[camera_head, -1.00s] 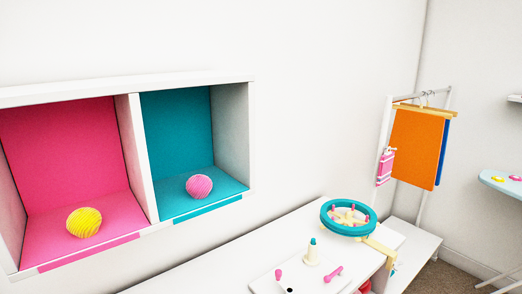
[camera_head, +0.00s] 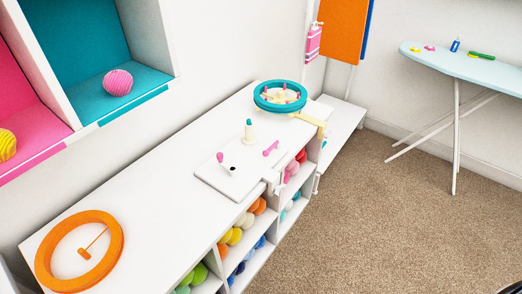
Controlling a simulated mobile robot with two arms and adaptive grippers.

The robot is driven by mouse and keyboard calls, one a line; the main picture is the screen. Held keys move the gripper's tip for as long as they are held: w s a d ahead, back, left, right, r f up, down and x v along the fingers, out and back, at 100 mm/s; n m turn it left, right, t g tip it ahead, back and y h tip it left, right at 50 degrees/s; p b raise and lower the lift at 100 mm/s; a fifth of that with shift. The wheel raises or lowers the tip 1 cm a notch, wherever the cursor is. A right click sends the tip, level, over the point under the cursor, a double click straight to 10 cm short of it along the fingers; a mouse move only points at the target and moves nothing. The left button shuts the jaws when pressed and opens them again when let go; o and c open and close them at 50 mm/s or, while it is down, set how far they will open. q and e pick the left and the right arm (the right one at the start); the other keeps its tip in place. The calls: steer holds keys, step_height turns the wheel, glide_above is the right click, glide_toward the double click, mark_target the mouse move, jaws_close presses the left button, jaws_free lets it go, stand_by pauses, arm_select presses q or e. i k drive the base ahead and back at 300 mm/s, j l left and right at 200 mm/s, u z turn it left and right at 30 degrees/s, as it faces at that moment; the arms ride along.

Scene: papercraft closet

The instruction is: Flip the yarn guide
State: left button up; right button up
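A flat white board (camera_head: 236,187) lies on the top of the white shelf unit, near its front edge. On it stand a cream cone with a teal tip (camera_head: 249,131), a small upright part with a pink top (camera_head: 221,158) and a dark spot at its foot, and a pink handle (camera_head: 271,148) at the right. I cannot tell for certain which of these small parts is the yarn guide. Behind and to the right is a teal ring wheel with pink pegs (camera_head: 280,97). Neither of my grippers is in view.
An orange ring (camera_head: 81,252) lies on the left end of the shelf top (camera_head: 150,205). Yarn balls fill the cubbies below. Wall cubbies above hold a yellow ball (camera_head: 6,145) and a pink ball (camera_head: 118,83). An ironing board (camera_head: 470,68) stands far right. Carpet (camera_head: 380,210) in front is clear.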

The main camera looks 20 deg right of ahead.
mark_target(265, 152)
steer(key=i+l+z, duration=0.1)
steer(key=l, duration=0.25)
steer(key=i+l, duration=0.25)
steer(key=i+l+z, duration=0.15)
steer(key=l, duration=0.3)
steer(key=i, duration=0.05)
